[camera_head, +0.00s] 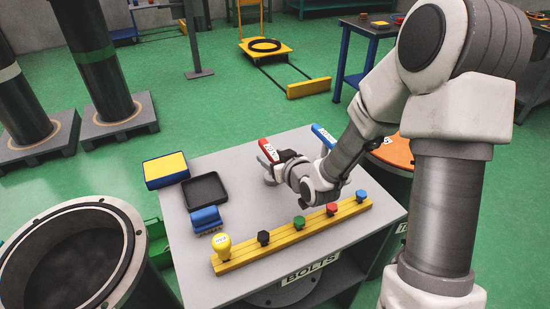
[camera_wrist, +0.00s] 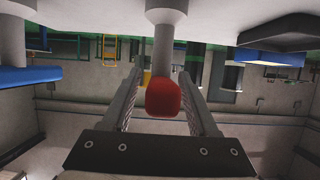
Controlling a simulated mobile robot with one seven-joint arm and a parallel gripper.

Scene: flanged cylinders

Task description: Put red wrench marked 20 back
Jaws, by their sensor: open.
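The red wrench (camera_head: 264,145) is at the back of the grey table, with a white label too small to read surely. My gripper (camera_head: 274,168) is at its near side in the head view and partly hides it. In the wrist view, the red wrench (camera_wrist: 163,98) shows end-on between the two fingers of my gripper (camera_wrist: 162,80), in front of a grey post. The fingers are open, one on each side of the red end, with a narrow gap visible; contact cannot be told. A blue wrench (camera_head: 323,136) with a white label is to the right.
A yellow rack (camera_head: 290,235) with several coloured bolts lies along the table's front. A black tray (camera_head: 204,190), a blue-yellow box (camera_head: 166,169) and a blue brush (camera_head: 206,219) are at the left. An open drum (camera_head: 75,265) stands left of the table (camera_head: 240,175).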

